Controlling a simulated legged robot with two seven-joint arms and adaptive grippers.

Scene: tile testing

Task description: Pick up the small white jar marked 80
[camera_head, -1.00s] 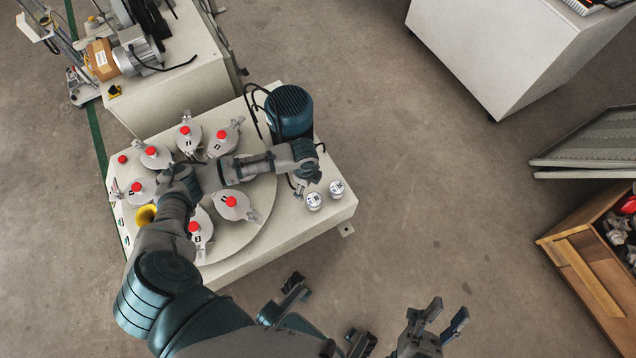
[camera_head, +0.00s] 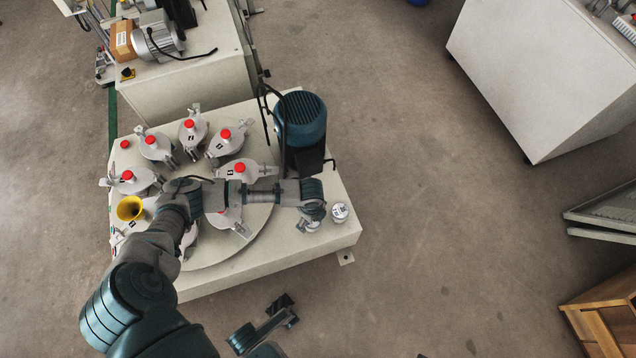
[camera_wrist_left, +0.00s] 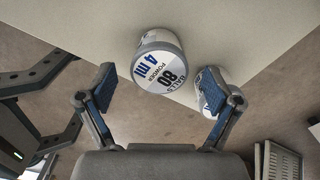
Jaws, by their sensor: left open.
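The small white jar marked 80 (camera_wrist_left: 160,62) stands on the pale table top in the left wrist view, its lid also reading "4 ml". It sits ahead of and between the two spread fingers of my open, empty left gripper (camera_wrist_left: 165,95). No finger visibly touches it. In the head view my left gripper (camera_head: 309,220) is over the table's right corner and hides most of the jar below it. A second white jar (camera_head: 340,212) stands just to the right; its part shows behind the right finger in the wrist view (camera_wrist_left: 208,88).
A round turntable (camera_head: 262,215) carries several lidded pots with red knobs and a yellow funnel (camera_head: 130,208). A blue-green motor (camera_head: 302,120) stands close behind my left gripper. The table's edge lies just beyond the jars. Open floor (camera_head: 430,200) is to the right.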

